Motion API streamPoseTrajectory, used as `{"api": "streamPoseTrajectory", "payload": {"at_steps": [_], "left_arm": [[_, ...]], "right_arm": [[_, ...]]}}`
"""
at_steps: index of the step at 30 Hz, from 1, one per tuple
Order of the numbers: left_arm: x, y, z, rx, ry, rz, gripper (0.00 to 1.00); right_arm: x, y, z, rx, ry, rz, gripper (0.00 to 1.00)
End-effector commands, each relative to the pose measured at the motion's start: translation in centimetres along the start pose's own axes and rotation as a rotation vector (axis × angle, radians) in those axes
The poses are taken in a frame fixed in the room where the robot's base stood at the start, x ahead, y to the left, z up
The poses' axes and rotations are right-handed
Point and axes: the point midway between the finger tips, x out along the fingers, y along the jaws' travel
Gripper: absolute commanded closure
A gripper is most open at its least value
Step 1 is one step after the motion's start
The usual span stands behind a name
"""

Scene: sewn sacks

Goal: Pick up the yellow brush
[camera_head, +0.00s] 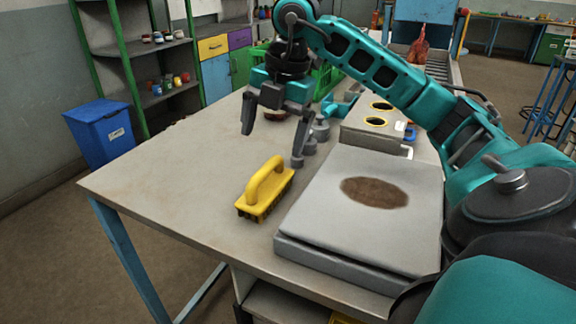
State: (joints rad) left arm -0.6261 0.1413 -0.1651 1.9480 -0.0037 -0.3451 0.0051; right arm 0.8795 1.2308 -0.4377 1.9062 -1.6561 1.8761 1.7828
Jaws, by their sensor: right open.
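The yellow brush (265,189) lies on the grey table, handle up and dark bristles down, left of a flat grey slab. My right gripper (272,147) is open above the table, behind the brush. Its two fingers point down and hold nothing. The gripper and the brush are apart. My right arm reaches in from the right side over the slab. My left gripper is not in view.
The flat grey slab (321,239) with a brown round patch stands right of the brush. A grey box with round holes (363,135) and small grey weights (309,147) stand behind it. A green crate (325,80) is farther back. The table (165,187) is clear left of the brush.

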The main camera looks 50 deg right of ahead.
Motion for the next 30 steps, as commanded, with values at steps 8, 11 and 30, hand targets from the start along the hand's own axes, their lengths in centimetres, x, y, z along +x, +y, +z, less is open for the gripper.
{"api": "streamPoseTrajectory", "payload": {"at_steps": [8, 11, 30], "left_arm": [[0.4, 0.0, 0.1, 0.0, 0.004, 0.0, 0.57], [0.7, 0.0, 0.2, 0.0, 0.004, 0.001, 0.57], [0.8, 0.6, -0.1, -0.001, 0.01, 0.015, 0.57]], "right_arm": [[1.2, -0.4, 0.7, 0.029, -0.03, -0.013, 0.04], [3.2, -0.5, 0.7, 0.028, -0.029, -0.014, 0.04], [10.4, 0.3, 0.3, 0.026, -0.027, -0.01, 0.04]]}}
